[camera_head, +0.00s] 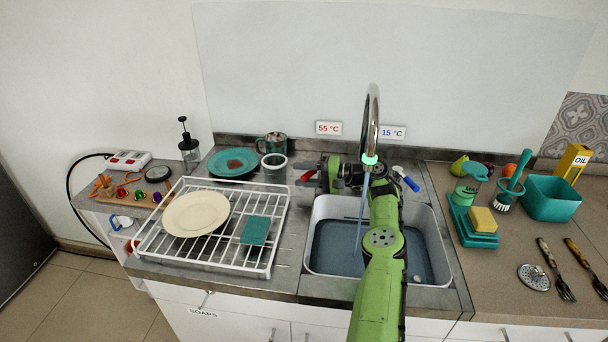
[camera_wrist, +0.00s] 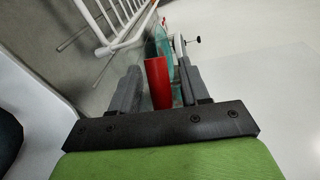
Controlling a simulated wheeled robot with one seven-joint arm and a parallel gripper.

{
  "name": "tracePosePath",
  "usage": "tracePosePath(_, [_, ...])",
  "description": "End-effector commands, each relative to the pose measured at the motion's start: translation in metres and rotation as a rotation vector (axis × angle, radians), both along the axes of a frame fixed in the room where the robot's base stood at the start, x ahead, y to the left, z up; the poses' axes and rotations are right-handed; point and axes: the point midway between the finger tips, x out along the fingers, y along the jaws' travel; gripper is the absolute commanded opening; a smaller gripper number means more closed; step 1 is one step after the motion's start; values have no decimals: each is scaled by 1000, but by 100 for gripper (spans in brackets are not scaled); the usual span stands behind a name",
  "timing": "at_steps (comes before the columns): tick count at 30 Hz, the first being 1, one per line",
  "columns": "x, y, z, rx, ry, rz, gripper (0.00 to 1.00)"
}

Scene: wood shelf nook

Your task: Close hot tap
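The red hot tap handle (camera_head: 307,176) is left of the faucet, beside the 55 °C label (camera_head: 328,128). My gripper (camera_head: 309,171) reaches it from the right, with its fingers pointing left. In the wrist view the red handle (camera_wrist: 157,82) stands between the two grey fingers of my gripper (camera_wrist: 160,70). The fingers are apart, with a visible gap on the right of the handle; contact on the left is unclear. The chrome faucet (camera_head: 371,110) has a green ring at its mouth, and a thin blue water stream (camera_head: 361,220) falls into the sink (camera_head: 328,255). The tap's base is hidden.
The blue cold tap handle (camera_head: 405,179) is close on the right of my wrist. A white dish rack (camera_head: 265,265) with a plate (camera_head: 196,214) stands left of the sink. A teal plate (camera_head: 233,163) and a mug (camera_head: 271,143) are behind it. Soap and sponge crowd the right counter.

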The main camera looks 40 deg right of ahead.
Motion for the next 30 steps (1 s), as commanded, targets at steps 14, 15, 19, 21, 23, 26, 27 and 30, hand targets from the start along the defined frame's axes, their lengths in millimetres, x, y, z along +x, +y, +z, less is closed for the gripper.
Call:
tracePosePath(14, [-41,-28,10,0,-2,-4,45])
tracePosePath(15, [-47,-32,11,0,-2,-4,45])
tracePosePath(19, [-59,-40,12,-1,-1,-2,45])
tracePosePath(21, [-62,-41,12,0,-1,-1,45])
tracePosePath(23, [-62,-42,12,1,-1,0,45])
tracePosePath(26, [-62,-41,12,1,-1,0,45])
tracePosePath(27, [-62,-41,12,1,-1,0,44])
tracePosePath(30, [-62,-41,12,-1,-1,0,29])
